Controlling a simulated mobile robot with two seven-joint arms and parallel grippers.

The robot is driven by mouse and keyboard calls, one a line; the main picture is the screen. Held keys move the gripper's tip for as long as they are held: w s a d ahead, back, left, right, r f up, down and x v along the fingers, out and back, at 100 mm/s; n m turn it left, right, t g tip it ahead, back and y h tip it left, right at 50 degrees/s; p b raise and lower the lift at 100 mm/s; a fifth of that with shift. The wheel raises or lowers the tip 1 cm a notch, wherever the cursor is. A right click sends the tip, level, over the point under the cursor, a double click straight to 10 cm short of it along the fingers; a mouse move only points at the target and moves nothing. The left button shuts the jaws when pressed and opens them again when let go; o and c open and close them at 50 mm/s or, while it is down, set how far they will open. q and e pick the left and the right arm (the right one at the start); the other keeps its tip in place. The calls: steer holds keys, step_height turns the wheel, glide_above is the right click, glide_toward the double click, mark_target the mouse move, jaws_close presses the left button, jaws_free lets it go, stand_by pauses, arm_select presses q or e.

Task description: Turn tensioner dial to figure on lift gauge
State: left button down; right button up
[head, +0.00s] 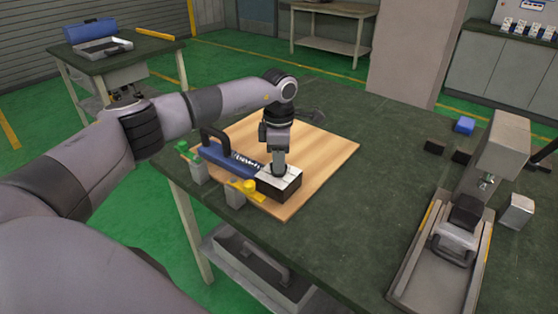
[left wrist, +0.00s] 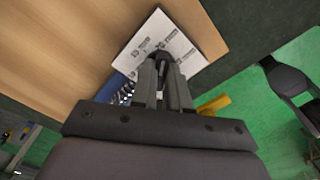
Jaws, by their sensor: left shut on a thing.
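A blue tool with a dark handle (head: 218,150) lies on a wooden board (head: 325,148) on the green-topped table. At its near end is a black block with a white printed top (head: 289,185), also in the left wrist view (left wrist: 150,38). My left gripper (head: 279,172) points straight down onto this block. In the left wrist view its fingers (left wrist: 163,62) are closed on a small dark knob, apparently the tensioner dial, standing on the white face. The fingers hide most of the dial. I cannot read a gauge figure. My right gripper is not in view.
A green clamp (head: 185,150) and a yellow clamp (head: 247,187) sit at the board's near edge. A grey press-like device (head: 450,245) stands at the right. Small black blocks and a blue block (head: 465,125) lie behind it. Table between board and device is clear.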

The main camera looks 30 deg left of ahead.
arm_select(q)
steer(key=shift+m, duration=0.3)
steer(key=c, duration=1.1)
jaws_free()
steer(key=shift+r+b, duration=0.35)
steer(key=shift+r, duration=3.3)
steer(key=shift+f, duration=0.1)
